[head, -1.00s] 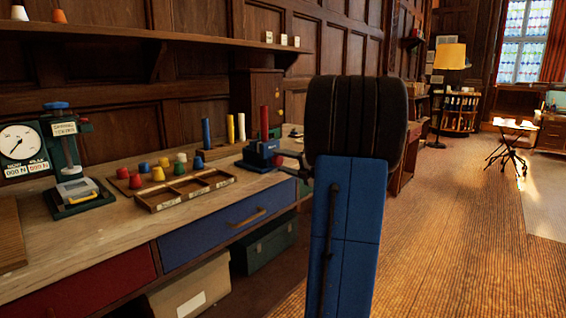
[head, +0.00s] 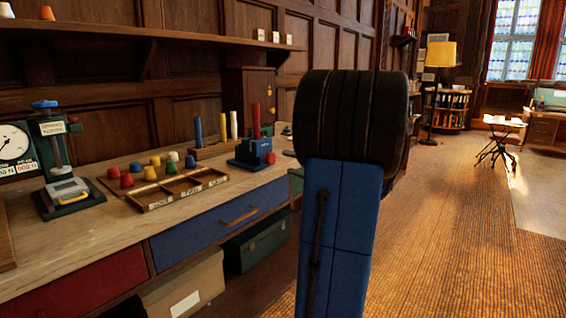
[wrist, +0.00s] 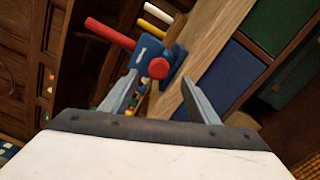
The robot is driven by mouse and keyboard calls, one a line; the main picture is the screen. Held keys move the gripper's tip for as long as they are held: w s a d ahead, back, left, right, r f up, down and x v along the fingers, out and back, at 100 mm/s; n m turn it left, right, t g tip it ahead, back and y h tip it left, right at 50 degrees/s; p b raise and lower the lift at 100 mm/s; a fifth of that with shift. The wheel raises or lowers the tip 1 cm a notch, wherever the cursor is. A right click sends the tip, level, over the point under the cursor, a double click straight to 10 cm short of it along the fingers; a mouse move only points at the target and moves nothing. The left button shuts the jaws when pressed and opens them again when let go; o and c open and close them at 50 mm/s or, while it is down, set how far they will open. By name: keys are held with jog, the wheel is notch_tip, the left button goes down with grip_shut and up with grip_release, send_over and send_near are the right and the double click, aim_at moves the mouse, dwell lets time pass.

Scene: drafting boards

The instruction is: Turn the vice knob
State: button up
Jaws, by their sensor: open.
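The blue vice (head: 250,151) stands on the bench near its right end, with a red rod (head: 256,115) upright in it. Its red knob (head: 270,158) faces toward my arm. In the wrist view the knob (wrist: 159,68) is a round red end on the blue vice body (wrist: 147,51), and the red rod (wrist: 108,32) sticks out to the upper left. My gripper (wrist: 160,76) is open and empty. Its two grey fingers point at the vice, and the knob shows between their tips. I cannot tell how far away it is. In the head view my arm hides the gripper.
A wooden tray (head: 148,206) and several coloured cups lie left of the vice. A rack (head: 214,149) with blue, yellow and white rods stands behind it. A test gauge (head: 16,146) is at the far left. Floor (head: 450,220) to the right is open.

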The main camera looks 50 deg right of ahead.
jog(key=s, duration=0.9)
jog(key=shift+s+d, duration=0.15)
jog(key=shift+d, duration=0.2)
jog(key=w+a+f+n+g+y, duration=0.1)
jog(key=a+f+n+g+y, duration=0.15)
jog(key=a+n, duration=0.55)
jog(key=w+a+f+n+g+y, duration=0.1)
jog(key=w+a+f+n+g, duration=0.25)
jog(key=a, duration=0.95)
jog(key=s+a+f+n+g+y, duration=0.1)
jog(key=a+f+n+g+y, duration=0.15)
jog(key=a+n, duration=0.65)
jog(key=s+a+f+n+g+h, duration=0.2)
jog(key=s+a+n, duration=0.4)
jog(key=n, duration=0.8)
jog(key=s+a+f+n+g+h, duration=0.2)
jog(key=s+a+f+n+h, duration=0.3)
jog(key=s+n, duration=0.4)
jog(key=a+f+n, duration=0.1)
jog(key=a+n, duration=0.1)
jog(key=n, duration=0.3)
jog(key=shift+s+g+h, duration=0.25)
jog(key=shift+g+h, duration=0.05)
jog(key=shift+g, duration=0.05)
jog(key=shift+a+n, duration=0.1)
jog(key=shift+n, duration=0.15)
